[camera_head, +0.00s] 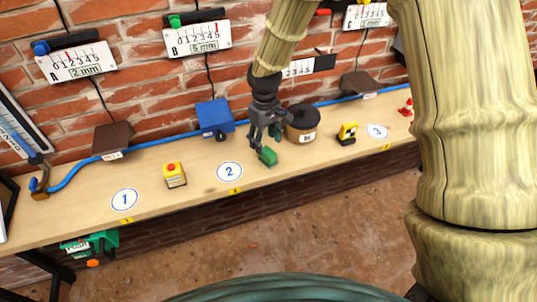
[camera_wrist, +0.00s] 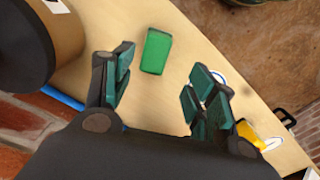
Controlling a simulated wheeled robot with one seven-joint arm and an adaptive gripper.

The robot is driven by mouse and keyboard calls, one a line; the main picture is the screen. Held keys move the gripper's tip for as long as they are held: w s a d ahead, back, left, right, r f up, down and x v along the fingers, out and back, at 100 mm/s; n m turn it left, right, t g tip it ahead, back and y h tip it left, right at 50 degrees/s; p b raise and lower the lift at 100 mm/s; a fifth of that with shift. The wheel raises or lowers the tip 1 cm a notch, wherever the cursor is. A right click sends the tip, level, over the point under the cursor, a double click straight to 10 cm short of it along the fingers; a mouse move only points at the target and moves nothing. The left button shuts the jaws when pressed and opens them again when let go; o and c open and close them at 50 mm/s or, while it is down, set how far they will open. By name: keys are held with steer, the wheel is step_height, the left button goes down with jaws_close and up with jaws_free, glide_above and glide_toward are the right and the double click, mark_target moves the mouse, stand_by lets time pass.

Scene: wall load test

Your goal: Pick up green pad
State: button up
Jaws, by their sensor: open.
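The green pad (camera_head: 268,156) is a small bright green block on the wooden bench, to the right of the round white label 2. In the wrist view the green pad (camera_wrist: 156,50) lies beyond the fingertips, between the lines of the two fingers and nearer the left one. My gripper (camera_head: 265,137) hangs over the bench just above and behind the pad. In the wrist view my gripper (camera_wrist: 166,80) is open, with teal finger pads spread apart and nothing between them. In the head view the fingertips and pad nearly overlap, so the gap is hard to judge.
A brown pot with a black top (camera_head: 303,123) stands close right of my gripper. A blue box (camera_head: 214,117) is to the left at the back. A yellow block with a red button (camera_head: 174,174) and a yellow-black device (camera_head: 347,133) stand farther off. The bench's front edge is near the pad.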

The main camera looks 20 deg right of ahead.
mark_target(268, 151)
steer(key=shift+w+f, duration=0.1)
steer(key=shift+f, duration=0.4)
steer(key=shift+s+d+f, duration=0.15)
steer(key=shift+s+f, duration=0.05)
steer(key=shift+f, duration=0.15)
steer(key=shift+d+f+p, duration=0.2)
steer(key=shift+f+p, duration=0.45)
steer(key=shift+f, duration=0.3)
steer(key=shift+d+f+p, duration=0.15)
steer(key=shift+f+p, duration=0.45)
steer(key=shift+f, duration=0.35)
steer(key=shift+w+f, duration=0.1)
steer(key=shift+f, duration=0.55)
steer(key=c, duration=1.2)
steer(key=shift+r, duration=0.2)
